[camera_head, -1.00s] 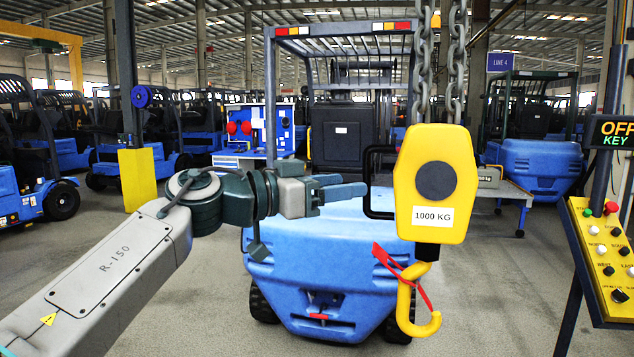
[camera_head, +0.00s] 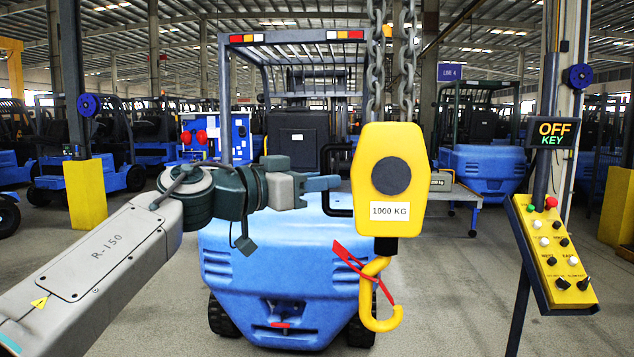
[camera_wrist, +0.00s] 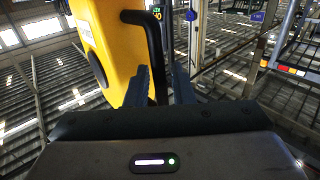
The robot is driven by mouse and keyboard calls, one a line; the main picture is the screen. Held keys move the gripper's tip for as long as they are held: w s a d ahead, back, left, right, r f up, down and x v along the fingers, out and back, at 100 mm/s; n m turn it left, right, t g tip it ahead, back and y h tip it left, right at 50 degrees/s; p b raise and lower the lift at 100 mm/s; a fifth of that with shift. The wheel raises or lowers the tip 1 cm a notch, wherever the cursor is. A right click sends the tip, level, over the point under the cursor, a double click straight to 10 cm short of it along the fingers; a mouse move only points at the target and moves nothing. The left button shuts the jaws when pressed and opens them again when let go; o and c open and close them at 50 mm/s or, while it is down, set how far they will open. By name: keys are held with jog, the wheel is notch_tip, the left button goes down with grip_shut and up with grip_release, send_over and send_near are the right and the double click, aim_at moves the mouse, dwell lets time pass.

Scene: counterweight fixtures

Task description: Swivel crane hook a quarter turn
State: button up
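The yellow crane hook block (camera_head: 411,146), marked 1000 KG, hangs from two chains, its broad face with a dark round disc toward the head camera. Below it the yellow hook (camera_head: 367,297) curves with its open end to the right; a red strap hangs across it. A black bar handle (camera_head: 337,145) sticks out from the block's left side. My gripper (camera_head: 335,183) is at this handle from the left. In the wrist view my gripper (camera_wrist: 164,82) has its fingers apart, with the black handle (camera_wrist: 155,50) between them; firm contact does not show. The yellow block (camera_wrist: 108,40) is beside it.
A blue forklift (camera_head: 275,255) stands close behind the hook. A yellow button panel (camera_head: 550,250) on a post is at the right, below a sign (camera_head: 555,132) reading OFF KEY. Open floor lies between hook and panel.

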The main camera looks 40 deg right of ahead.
grip_shut()
jog(key=s+a+b, duration=0.2)
jog(key=s, duration=0.1)
jog(key=s+b, duration=0.1)
jog(key=shift+s+a, duration=0.4)
